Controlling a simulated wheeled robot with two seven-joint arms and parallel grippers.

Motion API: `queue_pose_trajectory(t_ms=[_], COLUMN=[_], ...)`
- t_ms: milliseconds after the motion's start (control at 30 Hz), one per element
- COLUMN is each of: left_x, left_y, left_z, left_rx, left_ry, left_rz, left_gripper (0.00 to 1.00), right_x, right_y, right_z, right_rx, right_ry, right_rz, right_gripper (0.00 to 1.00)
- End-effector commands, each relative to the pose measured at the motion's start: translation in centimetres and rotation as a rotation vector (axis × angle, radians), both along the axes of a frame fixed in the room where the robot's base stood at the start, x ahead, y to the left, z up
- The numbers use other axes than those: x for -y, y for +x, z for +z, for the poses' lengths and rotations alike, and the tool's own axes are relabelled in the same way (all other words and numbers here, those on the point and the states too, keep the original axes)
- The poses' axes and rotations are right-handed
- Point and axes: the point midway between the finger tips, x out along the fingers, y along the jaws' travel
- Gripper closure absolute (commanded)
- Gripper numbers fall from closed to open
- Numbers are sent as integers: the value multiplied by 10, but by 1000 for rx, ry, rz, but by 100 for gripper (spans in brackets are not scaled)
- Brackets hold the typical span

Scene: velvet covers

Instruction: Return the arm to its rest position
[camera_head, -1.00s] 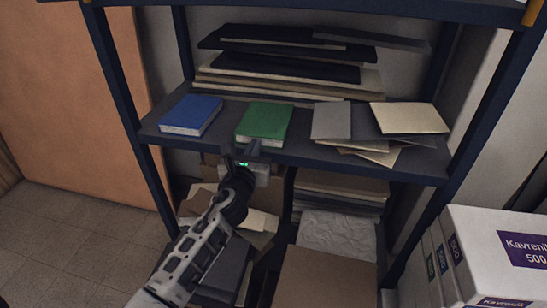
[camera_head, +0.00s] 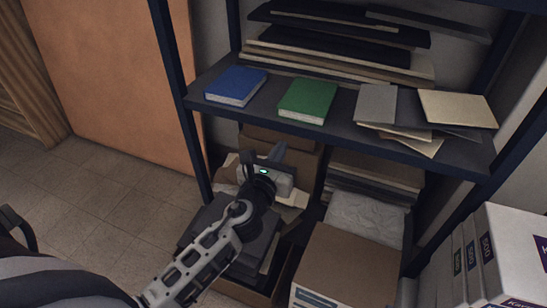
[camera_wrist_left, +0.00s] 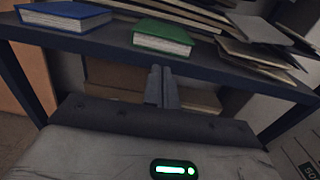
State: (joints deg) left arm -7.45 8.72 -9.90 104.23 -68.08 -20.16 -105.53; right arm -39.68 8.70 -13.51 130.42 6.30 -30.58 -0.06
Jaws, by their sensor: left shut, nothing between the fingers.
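My left arm comes in from the bottom left in the head view. Its gripper (camera_head: 278,154) is just below and in front of the shelf's front edge, shut and empty. In the left wrist view the two fingers (camera_wrist_left: 161,84) are pressed together, below the shelf edge. The green book (camera_head: 307,101) lies flat on the shelf near the front edge, apart from the gripper. The blue book (camera_head: 236,85) lies flat to its left. Both books also show at the top of the left wrist view, the green one (camera_wrist_left: 162,36) and the blue one (camera_wrist_left: 65,16). My right gripper is not in view.
The dark shelf (camera_head: 345,135) holds loose grey and cream boards (camera_head: 458,108) at right and stacked boards behind. Below are a cardboard box (camera_head: 345,262) and more stacks. White labelled boxes (camera_head: 515,245) stand at lower right. The tiled floor (camera_head: 110,190) at left is clear.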

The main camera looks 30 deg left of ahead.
Motion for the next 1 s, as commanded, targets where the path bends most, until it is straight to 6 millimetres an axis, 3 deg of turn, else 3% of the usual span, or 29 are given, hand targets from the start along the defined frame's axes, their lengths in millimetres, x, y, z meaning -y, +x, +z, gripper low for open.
queue_pose_trajectory(t_ms=[200, 433, 567, 667, 767, 900, 1000], left_x=[4, 4, 7, 13, 25, 49, 67], left_y=[-28, -33, -42, -60, -88, -132, -160], left_z=[0, 1, 0, -2, -6, -8, -5], left_rx=[0, 0, -22, -65, -124, -197, -223], left_ry=[0, -7, -194, -576, -1114, -1891, -2351], left_rz=[-1, 0, -1, 16, 85, 291, 493], left_gripper=[100, 100, 100, 100, 100, 100, 100], right_x=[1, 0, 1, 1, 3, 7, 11], right_y=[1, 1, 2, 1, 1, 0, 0], right_z=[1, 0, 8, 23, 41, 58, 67], right_rx=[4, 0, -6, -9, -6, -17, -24], right_ry=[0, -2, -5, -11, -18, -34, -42], right_rz=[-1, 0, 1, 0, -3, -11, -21], right_gripper=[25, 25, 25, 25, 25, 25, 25])
